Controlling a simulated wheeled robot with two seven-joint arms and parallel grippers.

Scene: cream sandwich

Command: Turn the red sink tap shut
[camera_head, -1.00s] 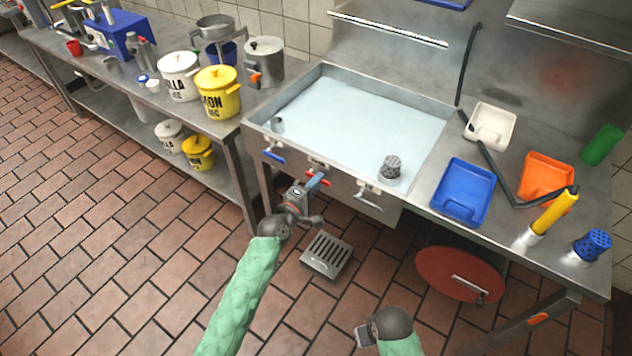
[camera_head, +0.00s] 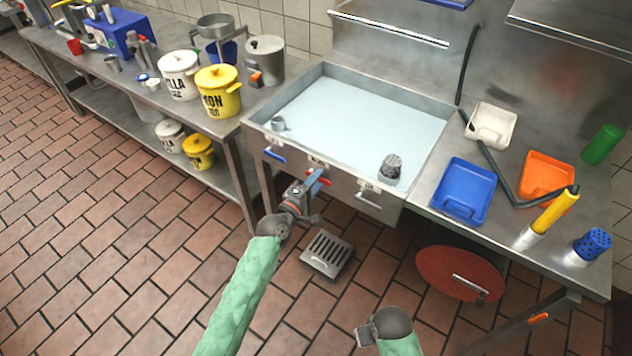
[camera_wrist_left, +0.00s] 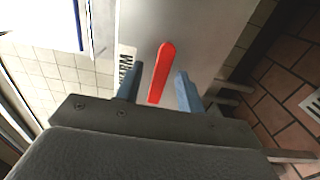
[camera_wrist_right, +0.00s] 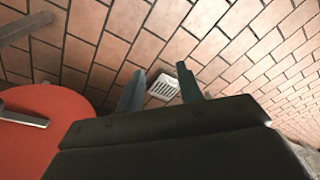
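The red tap handle (camera_head: 322,179) is on the sink's front panel, between a blue handle (camera_head: 274,155) and a white one (camera_head: 368,199). In the left wrist view the red handle (camera_wrist_left: 162,72) appears as a long bar between my left gripper's fingers (camera_wrist_left: 160,88), with a gap on both sides. My left gripper (camera_head: 315,182) is open at the red handle and partly hides it in the head view. My right gripper (camera_wrist_right: 160,88) is open and empty over the floor, away from the sink.
The sink (camera_head: 350,112) holds pale liquid, a small grey cup (camera_head: 278,123) and a dark perforated cylinder (camera_head: 391,166). A floor drain (camera_head: 327,253) lies below. A red round lid-like disc (camera_head: 460,274) stands under the right counter. Blue (camera_head: 463,192) and orange trays (camera_head: 546,177) sit on that counter.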

